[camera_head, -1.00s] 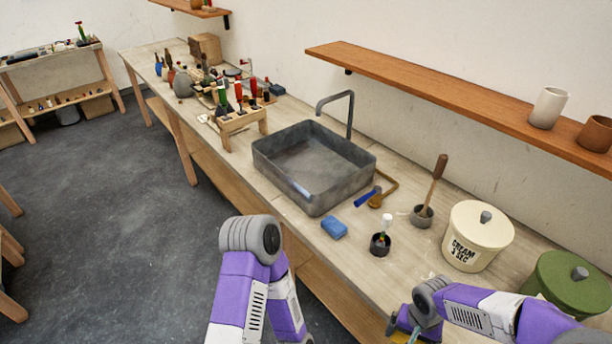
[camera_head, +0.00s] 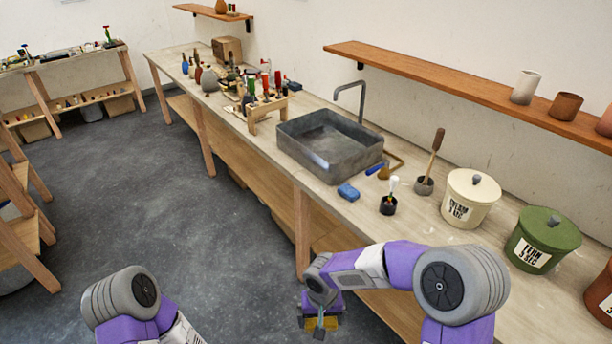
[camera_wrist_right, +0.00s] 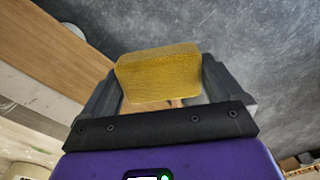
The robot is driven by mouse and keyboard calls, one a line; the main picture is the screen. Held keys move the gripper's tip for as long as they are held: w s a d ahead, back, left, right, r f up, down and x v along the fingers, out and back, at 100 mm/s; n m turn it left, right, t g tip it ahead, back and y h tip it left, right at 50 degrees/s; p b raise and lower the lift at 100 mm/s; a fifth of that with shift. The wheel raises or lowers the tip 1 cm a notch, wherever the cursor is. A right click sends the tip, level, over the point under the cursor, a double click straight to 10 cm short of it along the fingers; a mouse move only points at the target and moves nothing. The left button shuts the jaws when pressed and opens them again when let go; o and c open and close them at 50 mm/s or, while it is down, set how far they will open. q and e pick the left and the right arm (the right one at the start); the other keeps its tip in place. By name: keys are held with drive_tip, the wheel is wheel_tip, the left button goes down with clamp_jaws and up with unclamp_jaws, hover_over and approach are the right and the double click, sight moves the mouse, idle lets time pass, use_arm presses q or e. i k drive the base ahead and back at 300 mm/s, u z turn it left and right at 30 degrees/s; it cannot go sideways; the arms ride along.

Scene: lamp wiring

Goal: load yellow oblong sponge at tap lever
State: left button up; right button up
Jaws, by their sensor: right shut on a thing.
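My right gripper (camera_head: 320,322) is shut on the yellow oblong sponge (camera_wrist_right: 158,75), which sits between its two fingers in the right wrist view. In the head view the sponge (camera_head: 328,323) shows partly behind the gripper, off the bench's front edge with floor behind it. A grey tap (camera_head: 362,100) arches behind the grey sink (camera_head: 330,140). A small blue-handled piece (camera_head: 377,169) and a bent brass-coloured piece (camera_head: 398,162) lie beside the sink's right side; I cannot tell which is the tap lever. My left gripper is out of view; only my left arm shows.
A blue sponge (camera_head: 348,192) lies in front of the sink. A black pot with a brush (camera_head: 388,205), a mortar with pestle (camera_head: 424,185), a cream canister (camera_head: 470,197) and a green canister (camera_head: 542,240) stand to the right. A tool rack (camera_head: 267,110) is left.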

sight(385, 163)
drive_tip(key=u, duration=0.8)
drive_tip(key=i, duration=1.5)
drive_tip(key=z, duration=0.35)
drive_tip(key=i, duration=1.15)
drive_tip(key=z, duration=1.05)
